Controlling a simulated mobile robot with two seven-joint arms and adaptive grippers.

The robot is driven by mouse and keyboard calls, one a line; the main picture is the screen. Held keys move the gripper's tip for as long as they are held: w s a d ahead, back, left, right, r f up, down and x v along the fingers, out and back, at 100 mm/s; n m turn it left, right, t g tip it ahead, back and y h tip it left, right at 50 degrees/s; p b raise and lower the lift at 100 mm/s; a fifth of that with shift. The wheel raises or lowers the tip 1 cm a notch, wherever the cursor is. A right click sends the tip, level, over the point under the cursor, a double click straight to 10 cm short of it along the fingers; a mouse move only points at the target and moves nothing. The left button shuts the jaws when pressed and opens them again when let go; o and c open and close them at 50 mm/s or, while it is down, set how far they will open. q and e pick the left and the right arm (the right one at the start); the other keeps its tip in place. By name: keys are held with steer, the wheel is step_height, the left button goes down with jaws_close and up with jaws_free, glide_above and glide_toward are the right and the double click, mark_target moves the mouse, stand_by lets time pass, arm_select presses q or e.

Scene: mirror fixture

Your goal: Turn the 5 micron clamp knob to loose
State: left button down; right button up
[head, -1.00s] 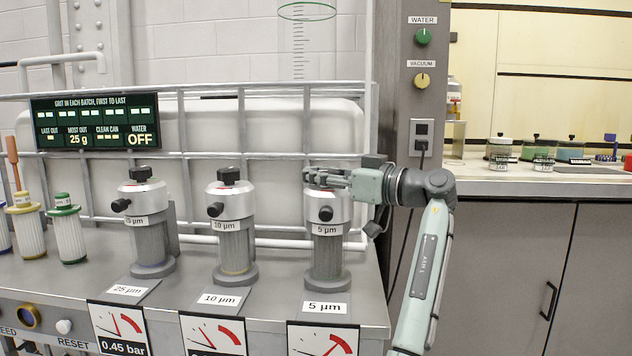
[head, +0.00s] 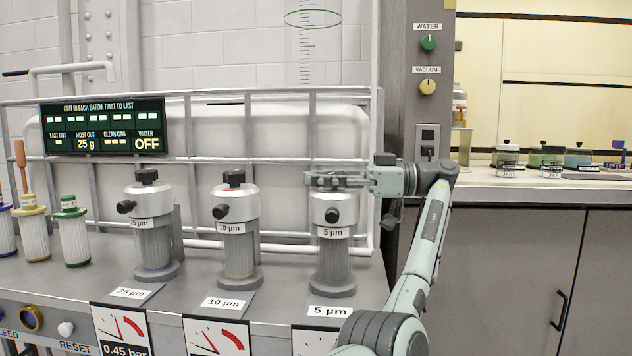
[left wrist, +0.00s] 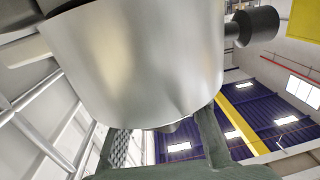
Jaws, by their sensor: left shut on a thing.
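The 5 µm filter housing (head: 333,265) stands at the right end of the row, with a silver cap (head: 350,206) and a black side knob (head: 332,215). My left gripper (head: 325,181) reaches across the top of that cap from the right. Its fingers are shut on the top clamp knob, which they hide in the head view. In the left wrist view the silver cap (left wrist: 135,65) fills the upper middle and the side knob (left wrist: 258,25) shows at upper right. The finger parts (left wrist: 210,135) pass behind the cap's edge. My right gripper is not in view.
The 10 µm housing (head: 238,255) and 25 µm housing (head: 153,250) stand to the left, each with a black top knob. White rails (head: 290,160) and a tank are behind. A grey post (head: 428,120) with water and vacuum knobs stands close to the right of my gripper.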

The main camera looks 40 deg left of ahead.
arm_select(q)
steer(key=shift+s+f, duration=0.1)
steer(key=shift+f, duration=0.1)
steer(key=c, duration=1)
jaws_free()
steer(key=shift+c, duration=0.2)
steer(key=shift+r, duration=0.1)
step_height(320, 180, up, 10)
